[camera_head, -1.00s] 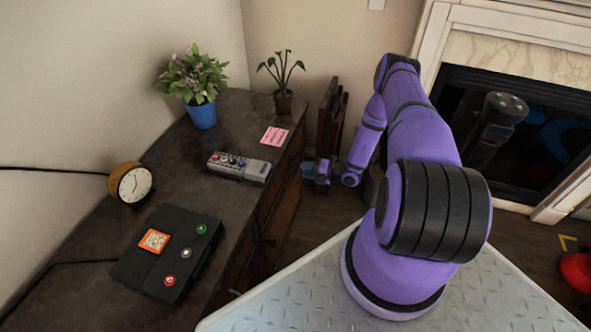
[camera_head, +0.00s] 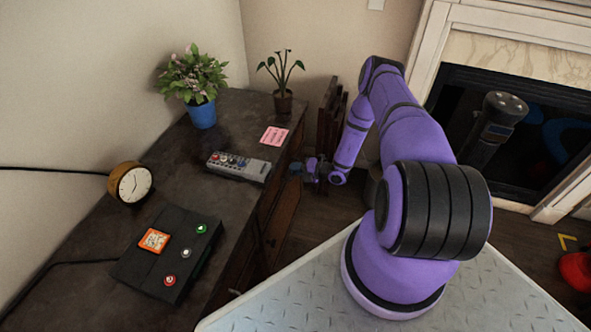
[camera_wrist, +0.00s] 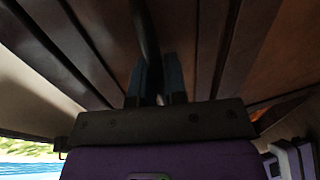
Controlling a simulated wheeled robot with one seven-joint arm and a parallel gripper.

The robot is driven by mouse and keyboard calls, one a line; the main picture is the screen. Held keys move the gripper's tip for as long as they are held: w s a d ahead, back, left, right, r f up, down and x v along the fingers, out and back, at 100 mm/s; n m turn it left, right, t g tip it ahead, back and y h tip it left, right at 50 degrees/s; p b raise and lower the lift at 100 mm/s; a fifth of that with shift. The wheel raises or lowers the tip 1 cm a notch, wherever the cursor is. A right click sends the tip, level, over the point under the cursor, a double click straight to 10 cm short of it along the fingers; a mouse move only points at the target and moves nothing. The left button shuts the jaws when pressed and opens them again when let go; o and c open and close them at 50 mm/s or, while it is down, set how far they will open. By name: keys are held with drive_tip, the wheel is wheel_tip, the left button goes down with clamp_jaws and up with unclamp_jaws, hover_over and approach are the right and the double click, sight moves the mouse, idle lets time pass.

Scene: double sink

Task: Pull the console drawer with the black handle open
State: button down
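The dark wooden console (camera_head: 225,120) stands along the wall at the left of the head view. Its drawer fronts (camera_head: 282,205) face right and are seen steeply from above. My gripper (camera_head: 297,168) is at the front of the console, below the top's edge. In the wrist view the black handle (camera_wrist: 147,35) runs as a dark bar across the brown drawer front (camera_wrist: 205,45). The two fingers of my gripper (camera_wrist: 158,78) stand apart on either side of the bar. A firm grip on it does not show. No drawer visibly sticks out.
On the console are a remote-like device (camera_head: 238,166), a pink note (camera_head: 274,135), a black button box (camera_head: 167,253), a clock (camera_head: 131,184) and two potted plants (camera_head: 201,112), (camera_head: 283,102). Dark folded boards (camera_head: 330,125) stand behind my gripper. Floor shows right of the console.

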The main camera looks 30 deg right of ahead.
drive_tip(key=shift+s+d, duration=0.1)
drive_tip(key=f+v, duration=0.3)
drive_tip(key=v, duration=1.2)
drive_tip(key=s+f+v, duration=0.1)
drive_tip(key=f+v, duration=0.2)
drive_tip(key=v, duration=1.3)
drive_tip(key=shift+s+d+f, duration=0.3)
drive_tip(key=shift+d+f, duration=0.05)
drive_tip(key=shift+d, duration=0.15)
drive_tip(key=c, duration=1.2)
unclamp_jaws()
drive_tip(key=shift+d, duration=0.1)
drive_tip(key=v, duration=1)
drive_tip(key=shift+s+d, duration=0.1)
drive_tip(key=shift+s, duration=0.2)
